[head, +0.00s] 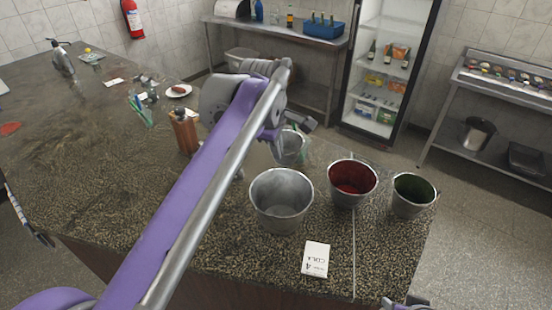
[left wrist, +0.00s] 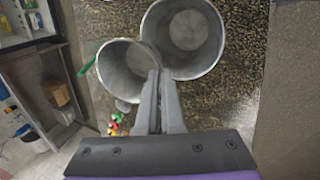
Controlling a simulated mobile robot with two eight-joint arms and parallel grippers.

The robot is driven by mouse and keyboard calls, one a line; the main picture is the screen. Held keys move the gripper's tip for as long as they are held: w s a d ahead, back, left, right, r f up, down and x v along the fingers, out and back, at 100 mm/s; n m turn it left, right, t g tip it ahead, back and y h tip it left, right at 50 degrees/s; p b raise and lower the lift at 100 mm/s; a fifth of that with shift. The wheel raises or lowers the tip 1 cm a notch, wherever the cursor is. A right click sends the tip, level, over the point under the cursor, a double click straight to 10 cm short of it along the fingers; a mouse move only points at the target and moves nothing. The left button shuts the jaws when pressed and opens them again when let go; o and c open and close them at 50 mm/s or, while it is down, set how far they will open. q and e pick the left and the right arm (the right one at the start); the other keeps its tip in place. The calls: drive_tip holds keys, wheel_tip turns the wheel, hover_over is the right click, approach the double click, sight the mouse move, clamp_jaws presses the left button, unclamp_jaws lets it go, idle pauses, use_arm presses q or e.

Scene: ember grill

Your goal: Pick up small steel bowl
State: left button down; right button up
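The small steel bowl (head: 290,147) is partly hidden behind my left arm in the head view. In the left wrist view it is the smaller, left one of two steel vessels (left wrist: 122,66), with its opening facing the camera. My left gripper (left wrist: 160,76) has its fingers close together at the bowl's right rim, one inside and one outside, and looks shut on the wall. Whether the bowl is off the counter cannot be told. A piece of my right gripper (head: 408,304) shows at the bottom edge of the head view; its fingers cannot be made out.
A larger steel bucket (head: 281,202) stands right beside the bowl; it also shows in the left wrist view (left wrist: 184,38). A red-lined bucket (head: 352,184) and a green-lined bucket (head: 412,196) stand to the right. A white card (head: 316,259) lies in front on the stone counter (head: 225,255).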

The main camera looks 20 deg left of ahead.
use_arm(q)
drive_tip(key=shift+b+v, duration=0.3)
drive_tip(key=shift+v, duration=0.8)
drive_tip(key=shift+w+f, duration=0.1)
drive_tip(key=shift+w, duration=0.2)
